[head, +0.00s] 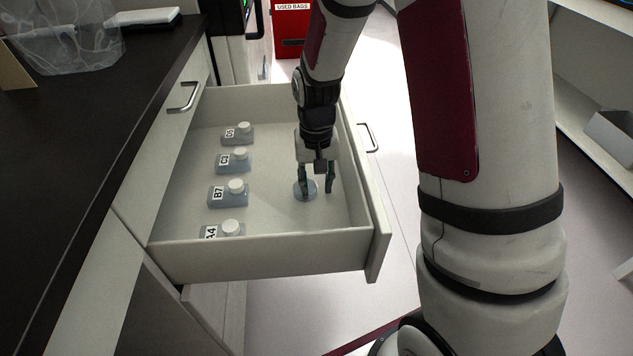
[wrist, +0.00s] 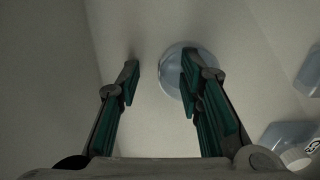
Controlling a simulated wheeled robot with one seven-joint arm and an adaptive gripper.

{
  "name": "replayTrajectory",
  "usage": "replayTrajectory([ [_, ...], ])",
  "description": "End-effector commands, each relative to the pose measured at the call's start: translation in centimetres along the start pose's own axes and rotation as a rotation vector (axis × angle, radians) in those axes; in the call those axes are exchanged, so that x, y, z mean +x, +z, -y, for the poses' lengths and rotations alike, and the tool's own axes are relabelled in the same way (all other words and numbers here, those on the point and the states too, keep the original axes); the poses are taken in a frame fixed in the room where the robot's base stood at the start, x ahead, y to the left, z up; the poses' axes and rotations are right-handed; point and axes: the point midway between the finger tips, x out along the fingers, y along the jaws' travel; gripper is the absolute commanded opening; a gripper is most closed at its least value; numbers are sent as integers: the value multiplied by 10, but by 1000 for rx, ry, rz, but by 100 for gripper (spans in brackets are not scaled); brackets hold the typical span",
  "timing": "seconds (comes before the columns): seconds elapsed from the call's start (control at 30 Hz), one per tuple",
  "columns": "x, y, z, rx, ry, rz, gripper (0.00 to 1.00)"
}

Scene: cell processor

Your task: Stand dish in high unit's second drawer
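The dish (head: 298,192) is a small round, clear bluish piece that appears to lie flat on the floor of the open drawer (head: 270,255), right of centre. It also shows in the wrist view (wrist: 171,68), partly hidden by the right finger. My gripper (head: 318,187) points down into the drawer with its fingers apart and nothing between them. In the head view its left finger overlaps the dish and its right finger is beside it. In the wrist view the gripper (wrist: 160,75) has its left finger clear of the dish. I cannot tell whether a finger touches it.
Several labelled flasks with white caps, such as B7 (head: 228,196) and A4 (head: 222,233), line the drawer's left side. A dark countertop (head: 75,150) is at left. A red used-bags bin (head: 290,32) stands behind. Drawer floor between flasks and dish is bare.

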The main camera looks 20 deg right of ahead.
Motion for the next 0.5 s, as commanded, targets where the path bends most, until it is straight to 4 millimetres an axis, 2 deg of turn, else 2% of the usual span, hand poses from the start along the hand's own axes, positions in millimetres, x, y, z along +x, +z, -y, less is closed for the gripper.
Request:
replayTrajectory([
  [0.27, -5, 0, 0, 0, 0, -1, 33],
  [0.37, -17, -1, 0, 0, -1, -3, 33],
  [0.5, -45, -1, 0, 0, -1, -4, 33],
])
